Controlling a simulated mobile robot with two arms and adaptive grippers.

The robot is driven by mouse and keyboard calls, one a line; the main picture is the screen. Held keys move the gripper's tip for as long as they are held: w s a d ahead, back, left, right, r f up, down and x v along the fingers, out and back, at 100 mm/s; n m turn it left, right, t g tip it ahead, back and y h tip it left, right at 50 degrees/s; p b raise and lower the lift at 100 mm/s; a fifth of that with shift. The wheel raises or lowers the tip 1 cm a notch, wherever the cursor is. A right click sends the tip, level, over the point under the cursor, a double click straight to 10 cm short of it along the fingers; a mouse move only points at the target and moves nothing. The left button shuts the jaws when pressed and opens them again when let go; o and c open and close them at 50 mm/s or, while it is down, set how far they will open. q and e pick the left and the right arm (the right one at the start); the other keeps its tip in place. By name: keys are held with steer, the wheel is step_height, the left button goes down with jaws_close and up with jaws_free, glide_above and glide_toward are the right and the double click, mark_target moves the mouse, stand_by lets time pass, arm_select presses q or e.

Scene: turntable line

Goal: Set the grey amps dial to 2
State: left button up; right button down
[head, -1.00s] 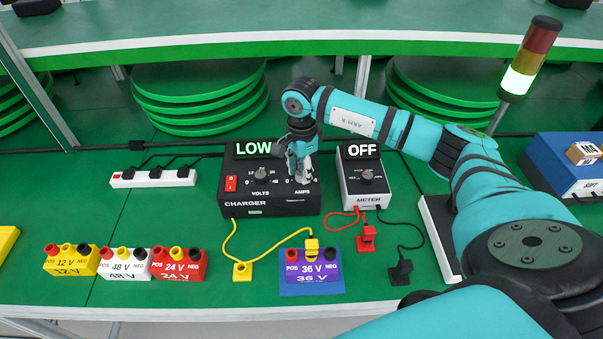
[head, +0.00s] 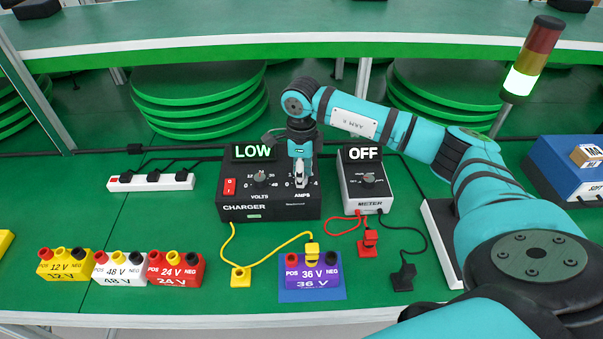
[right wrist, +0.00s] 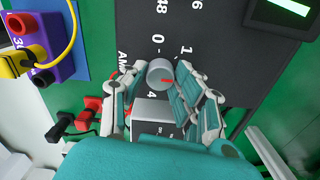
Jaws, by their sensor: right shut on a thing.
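The black charger (head: 232,202) stands on the green table with its LOW display (head: 254,151) lit. Its AMPS scale is at the right of the panel. My right gripper (head: 300,182) points down over that scale and covers most of the dial in the head view. In the right wrist view the round grey amps dial (right wrist: 158,72) sits between the fingers of my right gripper (right wrist: 161,78), which is shut on it. Its red mark points between the 1 and the 4; the number there is hidden by a finger. My left gripper is not in view.
The purple 36 V battery (head: 312,277) with a yellow cable is in front. Coloured batteries stand front left.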

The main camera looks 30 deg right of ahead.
steer(key=shift+r, duration=0.1)
stand_by(0.3)
steer(key=c, duration=1)
jaws_free()
step_height(320, 180, up, 12)
